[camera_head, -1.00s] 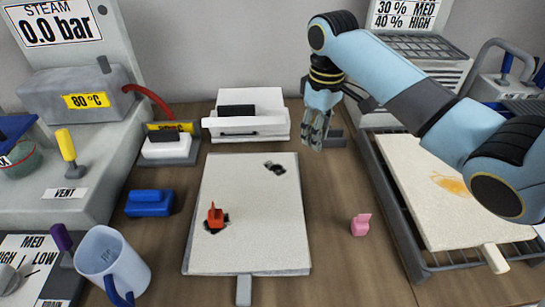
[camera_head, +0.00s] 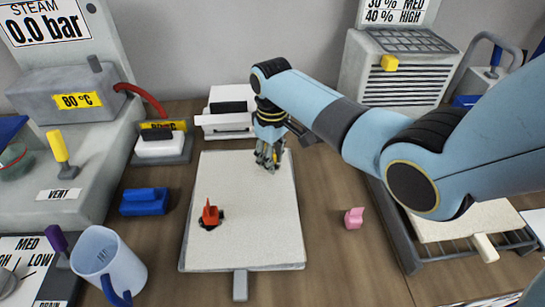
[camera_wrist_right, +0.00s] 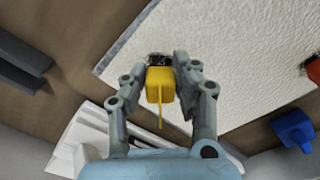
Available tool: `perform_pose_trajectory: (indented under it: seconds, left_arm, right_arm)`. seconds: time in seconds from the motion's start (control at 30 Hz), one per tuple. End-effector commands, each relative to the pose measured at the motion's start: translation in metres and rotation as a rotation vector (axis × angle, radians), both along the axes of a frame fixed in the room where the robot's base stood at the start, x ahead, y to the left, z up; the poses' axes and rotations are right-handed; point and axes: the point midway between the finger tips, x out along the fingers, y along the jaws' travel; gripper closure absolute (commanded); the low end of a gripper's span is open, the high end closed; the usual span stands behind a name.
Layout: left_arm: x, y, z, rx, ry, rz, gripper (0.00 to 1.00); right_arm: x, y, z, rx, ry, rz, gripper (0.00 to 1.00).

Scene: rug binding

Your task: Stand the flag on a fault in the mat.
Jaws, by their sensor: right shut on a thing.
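The pale mat (camera_head: 245,220) lies flat in the middle of the table. My right gripper (camera_head: 267,165) is low over its far right part. In the right wrist view my right gripper (camera_wrist_right: 160,72) is shut on a yellow flag (camera_wrist_right: 159,84). A dark fault (camera_wrist_right: 158,59) shows in the mat right beside the flag; in the head view the gripper hides it. I cannot tell whether the flag touches the mat. An orange flag (camera_head: 210,214) stands on another dark fault (camera_head: 221,216) at the mat's left. My left gripper is not in view.
A pink flag (camera_head: 354,217) stands on the bare table right of the mat. A blue block (camera_head: 145,202), a mug (camera_head: 100,258) and the steam unit are on the left. A white box (camera_head: 226,122) is behind the mat, a rack (camera_head: 450,248) to the right.

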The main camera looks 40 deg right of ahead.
Motion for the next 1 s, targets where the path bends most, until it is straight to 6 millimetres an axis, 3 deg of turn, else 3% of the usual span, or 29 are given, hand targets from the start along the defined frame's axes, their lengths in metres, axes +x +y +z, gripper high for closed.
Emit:
perform_pose_trajectory:
  seconds: [0.13,0.17,0.33,0.67,0.77,1.0]
  left_arm:
    - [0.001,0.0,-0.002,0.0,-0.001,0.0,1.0]
    - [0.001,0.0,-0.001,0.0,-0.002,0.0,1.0]
    - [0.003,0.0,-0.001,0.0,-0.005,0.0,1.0]
    - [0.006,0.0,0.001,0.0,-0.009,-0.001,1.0]
    - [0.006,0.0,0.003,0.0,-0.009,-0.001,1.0]
    - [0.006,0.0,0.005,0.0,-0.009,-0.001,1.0]
  right_arm:
    - [0.0,0.0,-0.004,0.001,0.001,0.0,1.0]
    - [0.0,0.0,-0.003,0.001,0.001,0.0,0.69]
    - [0.0,0.0,-0.003,0.0,0.001,0.0,0.48]
    - [0.0,0.0,0.003,0.0,-0.001,0.0,0.48]
    - [0.001,0.0,0.016,0.0,-0.003,0.0,0.48]
    - [0.001,0.0,0.07,0.0,-0.005,0.0,0.48]
